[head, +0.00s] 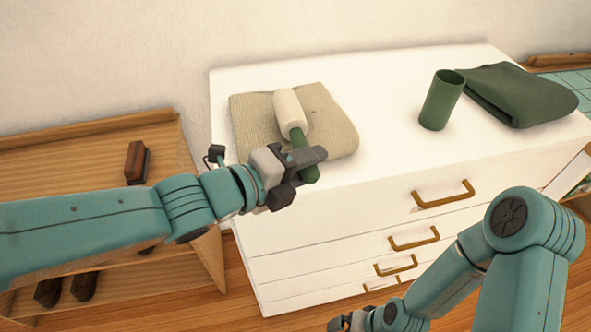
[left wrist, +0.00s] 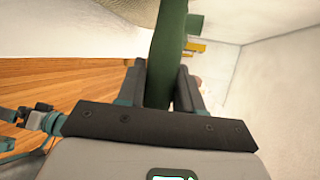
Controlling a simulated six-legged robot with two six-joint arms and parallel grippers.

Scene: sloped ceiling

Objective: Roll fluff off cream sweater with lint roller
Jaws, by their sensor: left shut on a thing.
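The folded cream sweater (head: 335,122) lies on the left part of the white dresser top. The lint roller (head: 290,112) has a white roll and a green handle, and its roll is on or just above the sweater; I cannot tell if it touches. My left gripper (head: 306,164) is shut on the green handle near the sweater's front edge. In the left wrist view the handle (left wrist: 165,55) stands between the two fingers of the left gripper (left wrist: 163,85). A few dark specks show on the sweater near the roll. My right gripper (head: 352,322) is low at the bottom edge, partly cut off.
A dark green cup (head: 441,100) and a folded green cloth (head: 520,95) stand on the right of the white dresser (head: 390,160). A wooden shelf unit (head: 80,155) with brushes is at the left. The dresser top between sweater and cup is clear.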

